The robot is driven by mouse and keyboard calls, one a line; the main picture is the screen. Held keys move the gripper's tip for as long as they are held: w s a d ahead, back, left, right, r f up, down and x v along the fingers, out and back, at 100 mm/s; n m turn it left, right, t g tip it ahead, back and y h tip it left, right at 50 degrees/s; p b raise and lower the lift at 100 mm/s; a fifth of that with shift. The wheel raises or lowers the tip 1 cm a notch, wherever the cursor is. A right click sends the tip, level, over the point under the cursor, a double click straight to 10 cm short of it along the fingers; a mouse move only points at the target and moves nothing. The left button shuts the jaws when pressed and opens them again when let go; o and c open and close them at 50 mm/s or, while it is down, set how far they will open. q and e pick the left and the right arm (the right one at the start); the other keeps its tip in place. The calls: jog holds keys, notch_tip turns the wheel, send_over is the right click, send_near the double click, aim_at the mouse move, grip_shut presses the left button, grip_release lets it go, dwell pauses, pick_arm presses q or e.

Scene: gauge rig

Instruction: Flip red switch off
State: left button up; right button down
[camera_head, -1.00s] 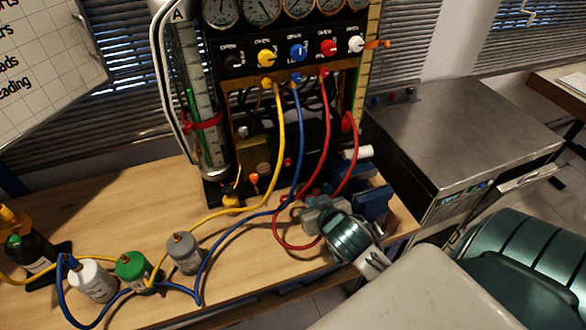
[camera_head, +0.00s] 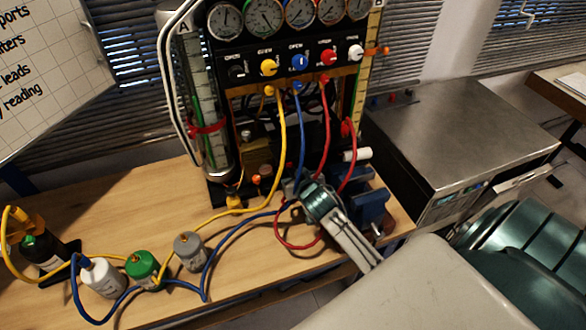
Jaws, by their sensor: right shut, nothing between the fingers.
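A red knob (camera_head: 327,57) sits on the black panel of the gauge rig (camera_head: 285,85), between a blue knob (camera_head: 299,63) and a white knob (camera_head: 355,52). My right gripper (camera_head: 294,190) is low in front of the rig, above the front part of the wooden bench. It is shut and empty, well below the red knob and apart from it. Its fingers are small and partly lost among the hoses. My left gripper is not in view.
Yellow, blue and red hoses hang from the panel near my right gripper. White, green (camera_head: 143,266) and grey canisters stand on the wooden bench (camera_head: 110,220) at left. A blue vise (camera_head: 372,205) is just right of my gripper. A steel cabinet (camera_head: 465,125) stands at right.

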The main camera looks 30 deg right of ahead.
jog(key=shift+w+d+f, duration=0.1)
jog(key=shift+w+f, duration=0.15)
jog(key=shift+w, duration=0.25)
jog(key=b, duration=0.2)
jog(key=t+b, duration=0.1)
jog(key=b, duration=0.1)
jog(key=shift+w+d+f+h, duration=0.1)
jog(key=shift+f+h, duration=0.2)
dwell(0.3)
